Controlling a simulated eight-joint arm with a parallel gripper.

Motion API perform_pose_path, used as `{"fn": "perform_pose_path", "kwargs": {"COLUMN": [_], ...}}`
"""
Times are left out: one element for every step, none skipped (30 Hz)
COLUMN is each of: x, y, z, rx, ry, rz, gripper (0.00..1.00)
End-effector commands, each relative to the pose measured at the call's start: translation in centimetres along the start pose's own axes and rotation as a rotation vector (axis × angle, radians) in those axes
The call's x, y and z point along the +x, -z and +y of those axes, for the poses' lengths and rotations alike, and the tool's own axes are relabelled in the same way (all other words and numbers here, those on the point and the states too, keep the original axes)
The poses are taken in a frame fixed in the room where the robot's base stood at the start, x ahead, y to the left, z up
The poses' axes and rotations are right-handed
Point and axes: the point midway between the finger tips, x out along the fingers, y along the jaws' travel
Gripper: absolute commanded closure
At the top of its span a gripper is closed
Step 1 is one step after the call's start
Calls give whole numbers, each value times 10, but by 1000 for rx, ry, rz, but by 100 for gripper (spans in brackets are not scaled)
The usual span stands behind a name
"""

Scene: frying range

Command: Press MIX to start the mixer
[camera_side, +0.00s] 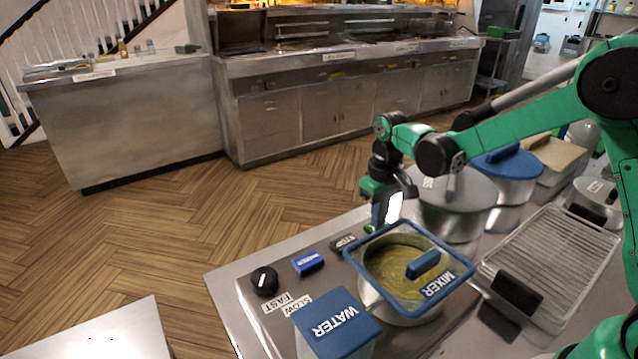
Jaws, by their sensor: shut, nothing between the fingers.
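The mixer (392,306) is a round metal pot with yellowish contents. Its clear, blue-framed lid (457,263) is on and reads MIXER. Controls lie along its left side: a black dial (265,281) by FAST and SLOW labels, a small blue block (308,262) with a label too small to read, and a dark piece marked STOP (345,242). My gripper (379,220) is shut and empty, pointing down just behind the mixer's far left corner, beyond STOP. A button marked MIX is not readable; my gripper may hide it. I cannot tell whether the fingertips touch anything.
A blue-lidded WATER container (336,324) stands in front of the mixer. Lidded metal pots (456,192) stand close to the right of my gripper. A wire rack tray (550,262) lies further right.

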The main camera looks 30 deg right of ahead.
Motion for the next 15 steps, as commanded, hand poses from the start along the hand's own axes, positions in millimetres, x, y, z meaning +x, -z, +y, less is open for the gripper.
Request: {"fn": "perform_pose_path", "kwargs": {"x": [-4,-8,-12,-16,-19,-23,-27,-30,-34,-38,-41,-46,-49,-52,-56], "y": [0,0,0,0,0,0,0,0,0,0,0,0,0,0,0], "z": [0,0,0,0,0,0,0,0,0,0,0,0,0,0,0], "rx": [0,0,0,0,0,0,0,0,0,0,0,0,0,0,0], "ry": [0,0,0,0,0,0,0,0,0,0,0,0,0,0,0], "rz": [0,0,0,0,0,0,0,0,0,0,0,0,0,0,0], "gripper": [100,100,100,100,100,100,100,100,100,100,100,100,100,100,100]}}
